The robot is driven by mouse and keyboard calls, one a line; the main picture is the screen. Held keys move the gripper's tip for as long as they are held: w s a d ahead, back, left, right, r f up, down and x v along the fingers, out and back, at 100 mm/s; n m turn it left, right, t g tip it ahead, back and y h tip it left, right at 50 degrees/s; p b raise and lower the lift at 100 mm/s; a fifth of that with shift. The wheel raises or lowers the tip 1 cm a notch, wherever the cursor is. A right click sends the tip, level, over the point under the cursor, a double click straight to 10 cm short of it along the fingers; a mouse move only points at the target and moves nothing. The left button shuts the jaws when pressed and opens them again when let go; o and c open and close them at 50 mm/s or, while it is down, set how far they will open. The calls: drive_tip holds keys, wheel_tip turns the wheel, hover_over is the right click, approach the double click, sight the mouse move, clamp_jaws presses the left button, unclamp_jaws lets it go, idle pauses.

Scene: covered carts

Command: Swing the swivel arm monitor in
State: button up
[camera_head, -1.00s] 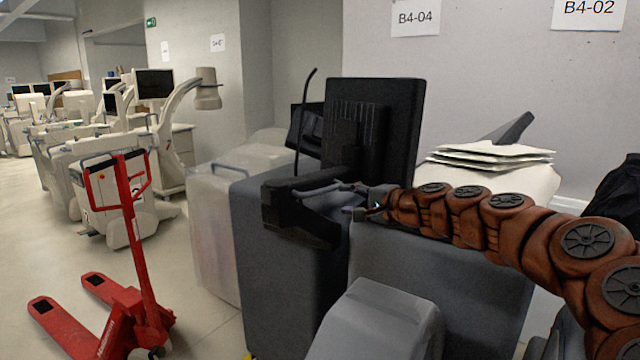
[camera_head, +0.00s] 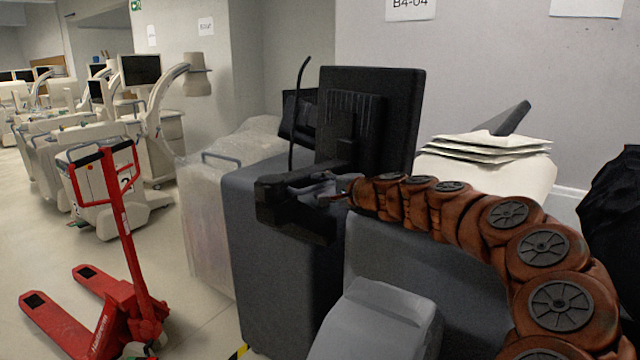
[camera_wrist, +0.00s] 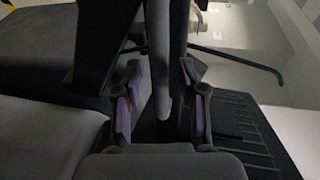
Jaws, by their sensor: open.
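The monitor (camera_head: 395,120) is black and upright, its ribbed back toward me, above a dark grey cart (camera_head: 265,255). Its black swivel arm (camera_head: 295,215) joins it to a bracket at the cart's near top. My gripper (camera_head: 308,187) is at the swivel arm, just below the monitor. In the wrist view, the open fingers of my gripper (camera_wrist: 163,103) stand on either side of a dark bar (camera_wrist: 164,50), seemingly part of the swivel arm. Gaps show beside the bar, and firm contact cannot be told. The monitor's ribbed back seems to show at lower right (camera_wrist: 262,140). The screen face is hidden.
A red pallet truck (camera_head: 120,290) stands on the floor at left, with pale covered machines behind it. A light grey covered shape (camera_head: 375,325) is close in front. Papers (camera_head: 490,148) lie on a pale cart at right, near the wall. Open floor shows at left.

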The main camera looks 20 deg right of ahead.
drive_tip(key=shift+w+a, duration=0.15)
drive_tip(key=shift+w, duration=0.15)
clamp_jaws()
idle(0.3)
drive_tip(key=shift+f, duration=0.1)
